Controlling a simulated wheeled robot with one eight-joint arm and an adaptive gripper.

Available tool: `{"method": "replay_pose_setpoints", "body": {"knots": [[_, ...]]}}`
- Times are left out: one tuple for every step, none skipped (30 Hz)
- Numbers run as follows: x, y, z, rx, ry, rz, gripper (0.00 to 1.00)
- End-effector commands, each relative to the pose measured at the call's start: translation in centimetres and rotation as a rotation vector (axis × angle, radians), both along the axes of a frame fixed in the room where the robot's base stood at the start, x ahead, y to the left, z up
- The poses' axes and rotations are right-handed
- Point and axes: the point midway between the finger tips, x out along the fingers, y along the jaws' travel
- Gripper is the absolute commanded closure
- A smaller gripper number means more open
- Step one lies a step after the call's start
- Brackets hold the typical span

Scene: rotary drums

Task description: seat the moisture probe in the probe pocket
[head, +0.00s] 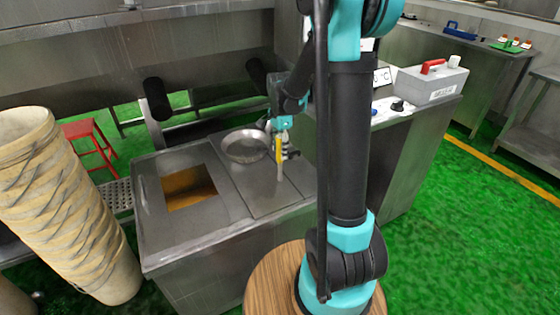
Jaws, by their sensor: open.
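A slim yellow-and-grey upright piece (279,152), which looks like the moisture probe, stands at my gripper over the right part of the steel bench. My gripper (287,151) is open, with dark finger parts close beside this piece. I cannot tell whether it touches the piece or whether the piece's lower end rests on the bench. I cannot make out the probe pocket; my arm hides part of the area to the right.
A metal pan (246,146) sits left of my gripper on the steel bench (215,230), which has a square opening with orange contents (188,188). Stacked tan baskets (62,205) stand left. A grey box with a red handle (431,82) and a black knob (397,105) are right.

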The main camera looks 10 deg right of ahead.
Motion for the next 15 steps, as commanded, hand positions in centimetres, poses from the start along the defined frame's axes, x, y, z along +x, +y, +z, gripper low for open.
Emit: {"method": "replay_pose_setpoints", "body": {"knots": [[0.01,0.0,-0.03,0.0,0.0,0.0,0.53],[0.01,0.0,-0.02,0.0,0.0,0.0,0.53],[0.01,0.0,-0.01,0.0,0.0,0.0,0.53],[0.0,0.0,-0.01,0.0,0.0,0.0,0.53],[0.0,0.0,-0.01,0.0,0.0,0.0,0.53],[0.0,0.0,0.0,0.0,0.0,0.0,0.58],[0.0,0.0,0.0,0.0,0.0,0.0,0.62],[0.0,0.0,0.0,0.0,0.0,0.0,0.66],[0.0,0.0,0.0,0.0,0.0,0.0,0.71],[0.0,0.0,0.0,0.0,0.0,0.0,0.75],[0.0,0.0,0.01,0.0,0.0,0.0,0.78],[0.0,0.0,0.01,0.0,0.0,0.0,0.83],[0.0,0.0,0.01,0.0,0.0,0.0,0.87],[0.0,0.0,0.01,0.0,0.0,0.0,0.91],[0.0,0.0,0.01,0.0,0.0,0.0,0.96]]}}
